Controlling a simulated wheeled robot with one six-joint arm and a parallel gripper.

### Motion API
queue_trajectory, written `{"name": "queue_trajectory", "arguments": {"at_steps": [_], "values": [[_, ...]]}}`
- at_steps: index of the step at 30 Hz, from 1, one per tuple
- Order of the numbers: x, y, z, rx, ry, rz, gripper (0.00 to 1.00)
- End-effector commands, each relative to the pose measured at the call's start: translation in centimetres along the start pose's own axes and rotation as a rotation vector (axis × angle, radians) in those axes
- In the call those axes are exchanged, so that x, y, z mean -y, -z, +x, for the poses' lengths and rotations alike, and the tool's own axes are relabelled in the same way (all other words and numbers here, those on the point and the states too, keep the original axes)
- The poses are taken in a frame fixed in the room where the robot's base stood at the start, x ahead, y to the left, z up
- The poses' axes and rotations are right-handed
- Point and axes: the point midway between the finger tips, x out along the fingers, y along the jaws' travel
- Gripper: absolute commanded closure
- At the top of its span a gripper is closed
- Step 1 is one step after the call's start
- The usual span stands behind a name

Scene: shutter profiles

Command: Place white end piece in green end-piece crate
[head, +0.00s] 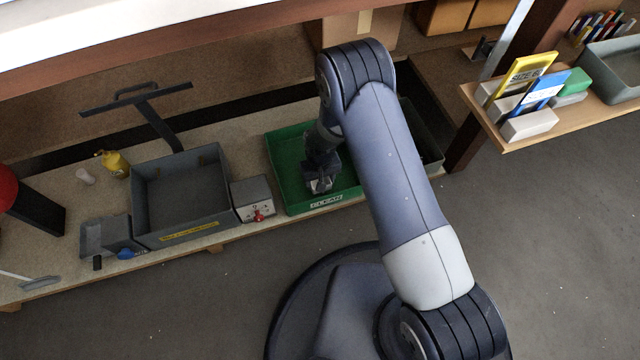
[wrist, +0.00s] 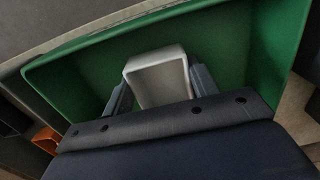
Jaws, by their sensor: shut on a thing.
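The white end piece (wrist: 158,78) shows in the wrist view as a pale, box-like piece between the two fingers of my gripper (wrist: 160,88). My gripper is shut on it. The green end-piece crate (wrist: 225,45) surrounds the piece in the wrist view. In the head view the green crate (head: 288,166) stands on the low bench, with a white label on its front wall. My gripper (head: 321,187) is over or inside this crate near its front. The end piece is hidden or too small to tell in the head view. Whether it touches the crate floor cannot be told.
A grey crate (head: 146,208) with a yellow label stands left of the green crate, and a small grey box with a red knob (head: 256,206) sits between them. Another dark crate (head: 431,150) stands to the right. A side shelf (head: 482,112) holds cards and white blocks.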

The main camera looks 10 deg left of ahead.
Motion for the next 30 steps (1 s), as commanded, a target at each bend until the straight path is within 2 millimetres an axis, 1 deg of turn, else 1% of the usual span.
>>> {"name": "queue_trajectory", "arguments": {"at_steps": [1, 3, 11, 15, 16, 23, 30], "values": [[0.0, -0.1, 1.3, 0.002, 0.000, 0.000, 0.71], [0.0, -0.1, 2.1, 0.002, 0.000, 0.000, 0.71], [0.0, 0.0, 2.1, 0.001, 0.000, 0.000, 0.71], [0.0, 0.0, 2.6, 0.001, 0.000, 0.000, 0.71], [0.0, 0.0, 2.4, 0.001, 0.000, 0.000, 0.42], [0.0, -0.1, 2.4, 0.001, 0.000, 0.000, 0.23], [0.0, -0.1, 2.3, 0.001, 0.000, 0.000, 0.22]]}}
